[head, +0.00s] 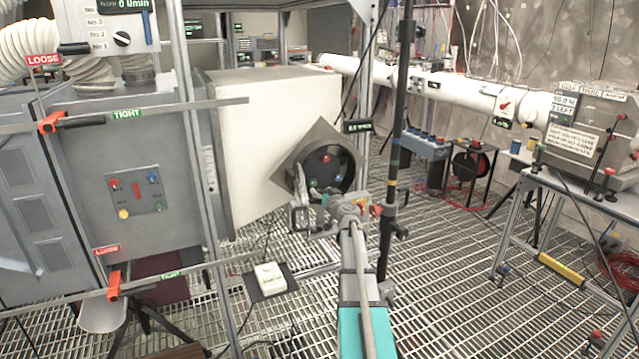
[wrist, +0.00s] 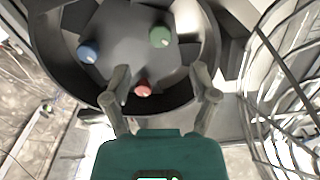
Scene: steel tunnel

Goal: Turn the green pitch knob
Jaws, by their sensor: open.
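A dark round panel (head: 337,172) on a tilted grey square plate carries three knobs. The green knob (head: 314,183) sits at its lower left in the head view, below and left of the red knob (head: 325,158). In the wrist view the green knob (wrist: 160,37) is at the upper right, the blue knob (wrist: 88,52) at the upper left and the red knob (wrist: 143,88) lowest. My gripper (wrist: 160,72) is open and empty in front of the panel, its fingers spread with the green knob beyond the gap. The gripper also shows in the head view (head: 308,206), partly covering the panel's lower edge.
A dark vertical pole (head: 396,150) stands just right of my arm. A curved wire guard (wrist: 290,90) is on the right in the wrist view. A grey cabinet (head: 140,220) with clamp bars is on the left. A white box (head: 270,278) sits low below the panel.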

